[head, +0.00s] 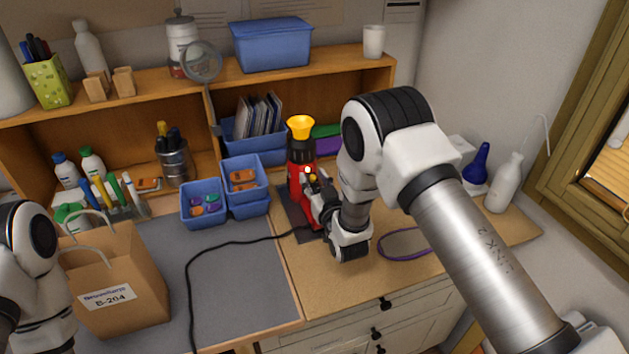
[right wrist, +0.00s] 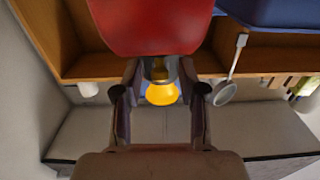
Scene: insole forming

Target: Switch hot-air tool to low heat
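The hot-air tool (head: 299,160) stands upright on the right part of the bench, with a red body and a yellow nozzle on top. My right gripper (head: 314,186) is right against the front of the tool, partly covering its lower body. In the right wrist view the red body (right wrist: 150,25) fills the top, and the yellow nozzle (right wrist: 161,93) shows between the spread fingers of the gripper (right wrist: 160,68). The fingers are apart and I see nothing clamped. Contact with the tool is unclear. The heat switch cannot be made out. My left gripper is out of view; only its arm shows.
A black cord (head: 235,243) runs across the grey mat (head: 240,285). Blue bins (head: 203,205) stand left of the tool. A paper bag (head: 115,280) stands at the left, near my left arm. A purple loop (head: 405,257) lies right of my gripper.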

